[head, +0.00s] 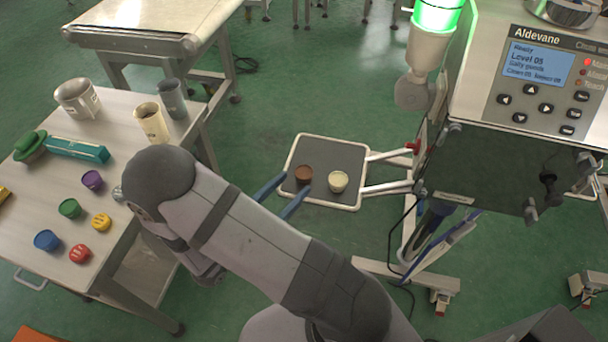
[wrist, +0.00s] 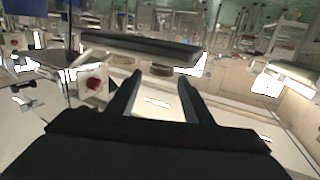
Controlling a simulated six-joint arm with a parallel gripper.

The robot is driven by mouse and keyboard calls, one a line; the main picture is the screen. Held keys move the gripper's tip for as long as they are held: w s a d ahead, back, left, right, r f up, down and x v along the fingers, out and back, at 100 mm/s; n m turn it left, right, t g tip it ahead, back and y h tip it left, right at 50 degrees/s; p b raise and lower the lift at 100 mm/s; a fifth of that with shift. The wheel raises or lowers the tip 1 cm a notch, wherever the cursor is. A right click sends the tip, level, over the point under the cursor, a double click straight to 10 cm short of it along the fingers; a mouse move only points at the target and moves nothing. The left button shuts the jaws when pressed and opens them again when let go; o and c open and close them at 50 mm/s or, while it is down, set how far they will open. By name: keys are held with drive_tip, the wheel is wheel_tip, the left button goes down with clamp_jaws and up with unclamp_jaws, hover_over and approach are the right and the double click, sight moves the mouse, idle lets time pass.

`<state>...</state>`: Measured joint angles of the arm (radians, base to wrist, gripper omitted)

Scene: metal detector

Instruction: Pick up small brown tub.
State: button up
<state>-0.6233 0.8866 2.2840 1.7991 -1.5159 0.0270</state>
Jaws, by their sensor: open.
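The small brown tub (head: 304,174) stands upright on the dark mat of a white-framed tray (head: 357,205). A cream tub (head: 338,182) stands just to its right. My gripper (head: 293,181) reaches in from the lower left; its two blue fingers are open, and their tips are at the brown tub's near left side. In the wrist view, which looks upside down, the brown tub (wrist: 160,70) shows beyond and between the open fingers (wrist: 160,78). Nothing is held. I cannot tell whether a finger touches the tub.
The metal detector (head: 540,90) with a lit green lamp (head: 438,14) stands right of the tray. A side table (head: 125,215) at left holds several coloured tubs, cups and a teal box (head: 77,149). Open green floor surrounds the tray's left and back.

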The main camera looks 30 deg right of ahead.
sight(299, 179)
drive_tip(key=shift+x, duration=2.55)
drive_tip(key=shift+x, duration=2.6)
drive_tip(key=shift+w+r, duration=0.1)
drive_tip(key=shift+w, duration=0.05)
drive_tip(key=c, duration=0.8)
